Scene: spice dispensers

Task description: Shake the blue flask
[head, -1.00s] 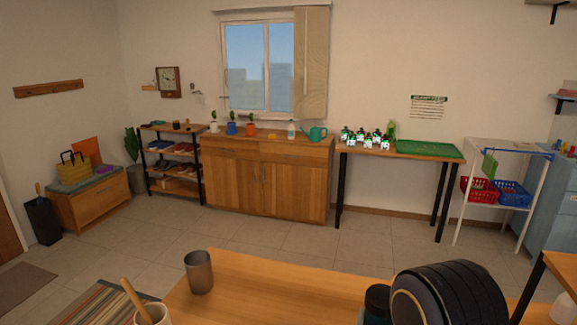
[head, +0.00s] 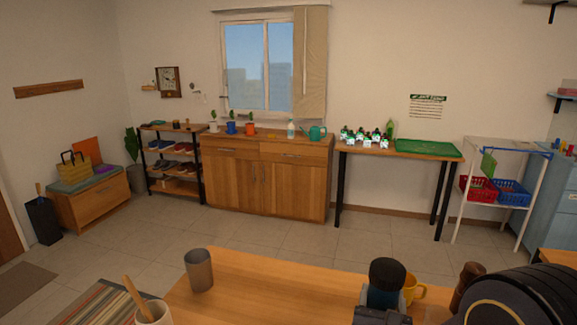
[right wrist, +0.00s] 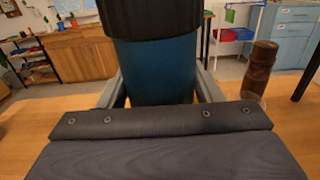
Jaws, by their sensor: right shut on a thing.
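The blue flask (head: 384,297) with its black cap stands roughly upright over the near wooden table in the head view. It also fills the top middle of the right wrist view (right wrist: 155,68), where its blue body sits between the two grey fingers. My right gripper (right wrist: 155,96) is shut on the flask's body. In the head view the gripper (head: 383,314) is partly cut off at the bottom edge. The flask's base is hidden, so I cannot tell how far it is above the table. My left gripper is not in view.
A yellow mug (head: 412,288) stands close behind the flask's right side, and a brown mill (head: 465,284) stands farther right. A metal cup (head: 199,271) and a white holder with a wooden utensil (head: 153,312) are at left. The table's middle (head: 280,292) is clear.

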